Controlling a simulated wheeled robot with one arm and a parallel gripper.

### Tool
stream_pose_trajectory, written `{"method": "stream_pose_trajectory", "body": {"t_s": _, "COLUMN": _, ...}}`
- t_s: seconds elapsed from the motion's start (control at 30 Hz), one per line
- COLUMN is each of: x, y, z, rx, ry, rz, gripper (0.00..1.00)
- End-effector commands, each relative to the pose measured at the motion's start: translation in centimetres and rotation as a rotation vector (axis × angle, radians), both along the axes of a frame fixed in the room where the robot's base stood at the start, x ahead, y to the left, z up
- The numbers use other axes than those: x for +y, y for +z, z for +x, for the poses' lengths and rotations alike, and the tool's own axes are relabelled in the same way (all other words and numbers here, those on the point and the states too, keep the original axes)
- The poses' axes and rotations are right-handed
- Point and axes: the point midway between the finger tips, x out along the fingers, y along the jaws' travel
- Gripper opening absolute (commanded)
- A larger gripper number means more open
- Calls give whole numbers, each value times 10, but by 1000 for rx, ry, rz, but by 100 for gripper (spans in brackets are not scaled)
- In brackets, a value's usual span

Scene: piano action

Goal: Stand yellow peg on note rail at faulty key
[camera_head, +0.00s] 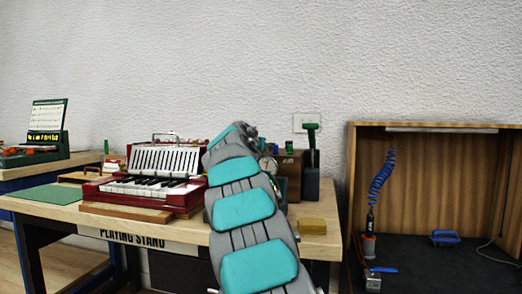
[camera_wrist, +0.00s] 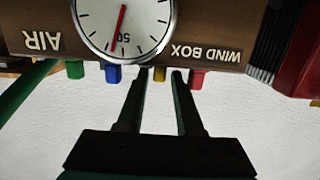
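The yellow peg (camera_wrist: 159,74) stands on the wind box (camera_wrist: 207,50), in a row with other coloured pegs; the wrist view shows this upside down. My gripper (camera_wrist: 160,74) is open, with a fingertip on either side of the yellow peg and small gaps visible; how deep the fingers reach past it is unclear. In the head view my arm hides the gripper and the yellow peg. The red keyboard instrument (camera_head: 188,197) stands on the table left of my arm. I cannot tell which part is the note rail or which key is faulty.
Green (camera_wrist: 75,69), blue (camera_wrist: 113,74) and red (camera_wrist: 197,79) pegs stand close by. A gauge (camera_wrist: 124,25) is on the wind box front. A wooden booth (camera_head: 352,180) stands right.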

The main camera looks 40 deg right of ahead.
Motion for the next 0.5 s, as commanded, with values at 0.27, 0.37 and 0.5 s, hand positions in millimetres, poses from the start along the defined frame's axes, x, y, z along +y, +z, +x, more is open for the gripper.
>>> {"method": "stream_pose_trajectory", "body": {"t_s": 0.27, "x": 0, "y": 0, "z": 0, "rx": 1, "ry": -1, "rz": 1, "gripper": 16}}
{"method": "stream_pose_trajectory", "body": {"t_s": 0.37, "x": 0, "y": 0, "z": 0, "rx": 1, "ry": -1, "rz": 1, "gripper": 5}}
{"method": "stream_pose_trajectory", "body": {"t_s": 0.5, "x": 0, "y": 0, "z": -1, "rx": 1, "ry": -1, "rz": 1, "gripper": 0}}
